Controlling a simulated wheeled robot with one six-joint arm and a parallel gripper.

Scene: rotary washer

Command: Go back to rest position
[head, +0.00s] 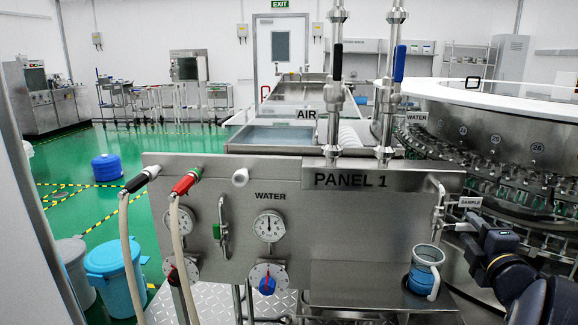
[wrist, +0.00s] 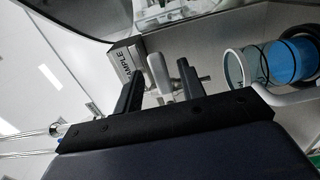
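My arm comes in from the lower right of the head view, and my gripper (head: 462,228) is beside the sample tap at the panel's right edge. In the wrist view, the two black fingers of my gripper (wrist: 160,68) stand apart. A white tap handle (wrist: 158,74) shows between them, with gaps at its sides; I cannot tell whether it touches a finger. The SAMPLE label (wrist: 126,64) is just beyond the left finger. A blue jug (head: 424,270) is on the steel ledge below the tap, and it also shows at right in the wrist view (wrist: 284,62).
The steel PANEL 1 (head: 330,215) with gauges, knobs and hoses fills the middle. The round washer (head: 510,140) stands close at right.

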